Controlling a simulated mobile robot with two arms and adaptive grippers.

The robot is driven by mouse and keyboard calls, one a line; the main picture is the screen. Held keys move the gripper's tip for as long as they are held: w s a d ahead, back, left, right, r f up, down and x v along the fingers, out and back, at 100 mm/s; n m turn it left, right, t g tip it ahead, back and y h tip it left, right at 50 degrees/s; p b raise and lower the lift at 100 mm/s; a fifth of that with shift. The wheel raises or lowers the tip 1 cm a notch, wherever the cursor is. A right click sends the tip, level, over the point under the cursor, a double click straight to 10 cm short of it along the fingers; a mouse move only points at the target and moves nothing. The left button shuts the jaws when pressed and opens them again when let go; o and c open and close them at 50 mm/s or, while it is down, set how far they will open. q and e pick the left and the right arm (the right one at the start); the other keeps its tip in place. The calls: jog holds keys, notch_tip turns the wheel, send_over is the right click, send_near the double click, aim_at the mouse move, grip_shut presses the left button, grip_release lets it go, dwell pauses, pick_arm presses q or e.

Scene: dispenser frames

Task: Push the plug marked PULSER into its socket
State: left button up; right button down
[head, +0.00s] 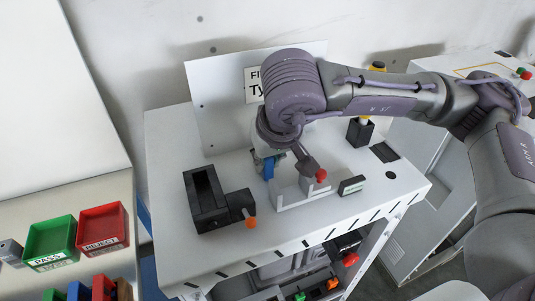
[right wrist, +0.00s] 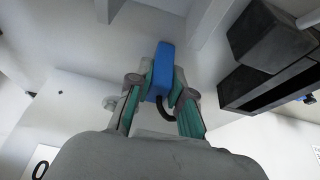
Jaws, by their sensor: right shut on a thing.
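My right gripper (head: 270,157) reaches down over the white bench, between the black fixture and the light grey bracket. It is shut on a blue plug (head: 268,172), which shows below the fingers. In the right wrist view the blue plug (right wrist: 161,68) sits between the two teal-padded fingers, with a black cable curving from it. No marking on the plug is readable. The PULSER socket cannot be made out. I cannot tell whether the plug touches anything at its far end. My left gripper is not in view.
A black fixture (head: 203,197) with an orange knob (head: 250,222) stands left of the gripper. A grey bracket (head: 290,200) with a red knob (head: 321,175) is close on the right. A white upright panel (head: 215,95) stands behind. Green (head: 50,240) and red (head: 101,226) bins are at left.

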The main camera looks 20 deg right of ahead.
jog(key=shift+f+b, duration=0.2)
jog(key=shift+b, duration=0.1)
jog(key=c, duration=1.1)
grip_release()
jog(key=shift+r, duration=0.1)
jog(key=shift+o, duration=0.2)
jog(key=shift+r, duration=0.1)
